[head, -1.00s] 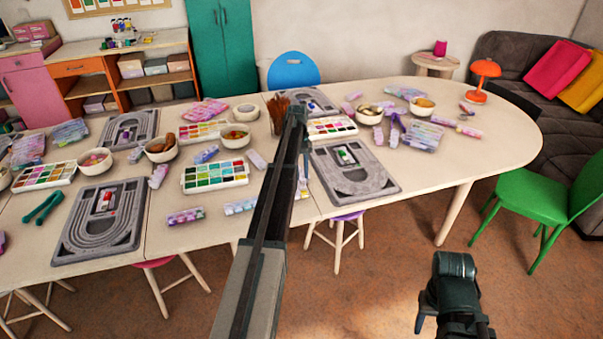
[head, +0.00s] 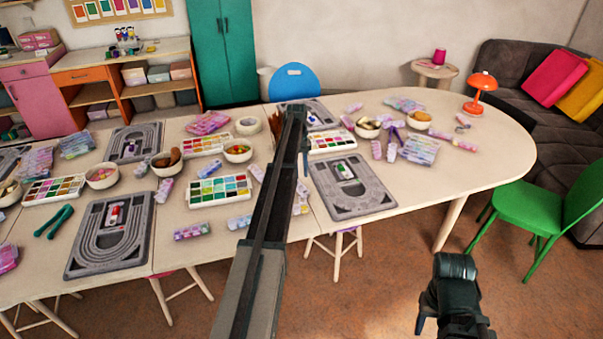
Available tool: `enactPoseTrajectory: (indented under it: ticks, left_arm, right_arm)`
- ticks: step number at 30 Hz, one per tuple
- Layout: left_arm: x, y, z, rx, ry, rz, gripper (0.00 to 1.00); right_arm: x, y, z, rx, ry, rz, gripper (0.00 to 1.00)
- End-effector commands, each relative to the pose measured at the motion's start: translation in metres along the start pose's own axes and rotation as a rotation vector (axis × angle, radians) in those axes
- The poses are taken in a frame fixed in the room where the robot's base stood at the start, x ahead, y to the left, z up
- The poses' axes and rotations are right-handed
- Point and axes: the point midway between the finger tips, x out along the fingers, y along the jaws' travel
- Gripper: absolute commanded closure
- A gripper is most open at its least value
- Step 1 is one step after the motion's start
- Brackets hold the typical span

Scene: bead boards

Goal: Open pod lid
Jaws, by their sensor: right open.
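No pod is plainly identifiable. The nearest candidates are several small pastel boxes on the table, such as the ones at the front (head: 191,230) and right (head: 377,149). A grey bead board (head: 375,205) carries a small green and white item (head: 345,171). Another grey board (head: 133,252) carries a red and white item (head: 115,214). My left gripper (head: 304,155) is over the middle of the table, left of the first board; its arm hides its jaws and part of the table. My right gripper (head: 425,318) is open and empty over the floor, in front of the table.
The long cream table (head: 475,165) holds paint palettes (head: 219,190), bowls (head: 238,154) and green pliers (head: 54,221). An orange lamp (head: 482,90) stands at its right end. A green chair (head: 530,205) is to the right. Stools (head: 336,245) stand under the front edge.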

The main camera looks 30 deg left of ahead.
Motion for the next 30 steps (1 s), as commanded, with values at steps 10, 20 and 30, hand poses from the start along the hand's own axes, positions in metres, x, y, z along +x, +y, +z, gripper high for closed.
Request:
enactPoseTrajectory:
  ticks: [10, 20, 30]
  left_arm:
    - [-0.056, 0.0, 0.001, 0.0, -0.001, 0.0, 0.71]
    - [-0.06, 0.0, 0.0, 0.0, -0.001, 0.0, 0.71]
    - [-0.06, 0.0, 0.001, 0.001, 0.0, 0.0, 0.71]
  right_arm:
    - [-0.055, 0.005, 0.003, 0.0, 0.0, 0.0, 0.5]
    - [-0.058, 0.006, 0.003, 0.0, 0.0, 0.0, 0.5]
    - [-0.058, 0.006, 0.003, 0.0, 0.0, 0.0, 0.5]
